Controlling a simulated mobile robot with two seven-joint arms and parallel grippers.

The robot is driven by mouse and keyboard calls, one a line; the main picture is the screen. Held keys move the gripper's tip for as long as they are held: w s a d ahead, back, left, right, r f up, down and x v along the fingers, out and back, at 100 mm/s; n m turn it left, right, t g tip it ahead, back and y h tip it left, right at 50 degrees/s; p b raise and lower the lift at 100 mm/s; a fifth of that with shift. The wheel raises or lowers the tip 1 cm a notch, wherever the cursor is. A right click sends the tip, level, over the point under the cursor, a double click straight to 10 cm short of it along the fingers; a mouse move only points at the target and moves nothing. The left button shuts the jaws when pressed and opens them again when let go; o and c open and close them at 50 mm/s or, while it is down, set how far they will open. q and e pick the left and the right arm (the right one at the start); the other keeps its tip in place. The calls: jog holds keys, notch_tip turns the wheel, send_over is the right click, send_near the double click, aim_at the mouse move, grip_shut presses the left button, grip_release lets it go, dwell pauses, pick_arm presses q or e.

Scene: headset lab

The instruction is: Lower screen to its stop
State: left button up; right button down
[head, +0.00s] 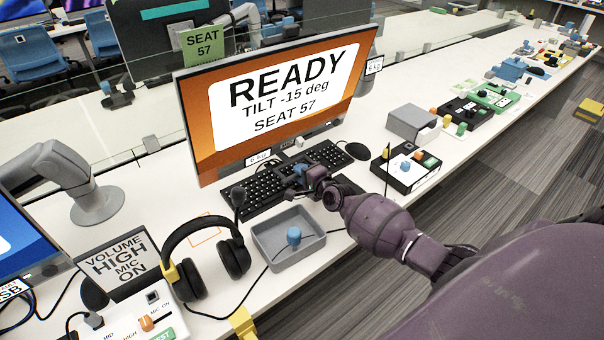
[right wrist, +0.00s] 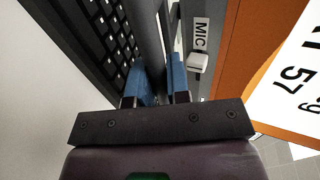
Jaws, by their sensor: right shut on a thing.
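The screen (head: 270,95) stands tilted on the long white desk. It has an orange display reading "READY, TILT -15 deg, SEAT 57". Its orange face (right wrist: 238,70) and grey lower frame, with a MIC label and a small white knob (right wrist: 198,62), show at right in the right wrist view. My left gripper is not in view.
The black keyboard (head: 265,188) lies just below the screen. A grey tray (head: 272,246) with a blue knob, headphones (head: 187,272) and a volume sign (head: 115,262) stand nearer. A control box (head: 403,172) and a grey block (head: 412,122) stand to the right.

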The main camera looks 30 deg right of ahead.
notch_tip(320, 180, down, 3)
jog(key=shift+s+r+b, duration=0.15)
jog(key=shift+b, duration=0.25)
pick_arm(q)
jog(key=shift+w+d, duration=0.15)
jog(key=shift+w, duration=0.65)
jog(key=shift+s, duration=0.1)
pick_arm(e)
jog(key=c, duration=1.1)
grip_release()
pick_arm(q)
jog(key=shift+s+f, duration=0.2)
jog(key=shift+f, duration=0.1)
pick_arm(e)
jog(key=shift+r, duration=0.15)
jog(key=shift+r, duration=0.1)
